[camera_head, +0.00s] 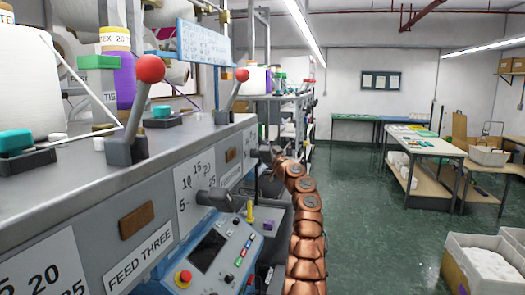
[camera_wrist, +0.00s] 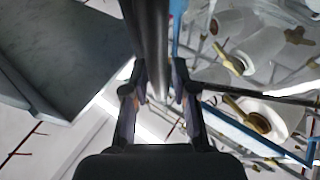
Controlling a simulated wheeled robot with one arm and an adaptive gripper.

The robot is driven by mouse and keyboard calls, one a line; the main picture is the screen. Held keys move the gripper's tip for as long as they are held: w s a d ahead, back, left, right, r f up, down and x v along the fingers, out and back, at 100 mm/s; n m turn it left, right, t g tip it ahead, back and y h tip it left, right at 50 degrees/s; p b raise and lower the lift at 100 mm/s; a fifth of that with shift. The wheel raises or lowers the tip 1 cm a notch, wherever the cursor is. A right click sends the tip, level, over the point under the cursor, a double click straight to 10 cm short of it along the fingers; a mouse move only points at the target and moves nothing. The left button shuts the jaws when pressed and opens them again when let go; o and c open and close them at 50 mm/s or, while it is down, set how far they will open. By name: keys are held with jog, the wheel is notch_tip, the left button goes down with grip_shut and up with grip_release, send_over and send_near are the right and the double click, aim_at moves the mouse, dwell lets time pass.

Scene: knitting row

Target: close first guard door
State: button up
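No guard door is clearly recognisable in the head view. My copper arm rises along the right side of the machine row, and my gripper (camera_head: 268,154) is small and dark at its far end, close to the machine front. In the wrist view, my gripper (camera_wrist: 160,88) has its two fingers apart. A dark round bar (camera_wrist: 151,35) runs down from the top between the fingers; I cannot tell whether they touch it. A clear sheet with a thin frame may lie at the right of that view, but its edges are not certain.
The grey machine (camera_head: 140,190) with a "FEED THREE" label fills the left. Red-knobbed levers (camera_head: 150,70) stand up on it. A blue control panel (camera_head: 208,255) juts out below. Green floor (camera_head: 370,200) is free to the right, before a white-filled bin (camera_head: 485,265).

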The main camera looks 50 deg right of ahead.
jog(key=v, duration=0.7)
jog(key=shift+f, duration=0.15)
dwell(0.5)
jog(key=shift+s+a, duration=0.1)
jog(key=shift+s, duration=0.05)
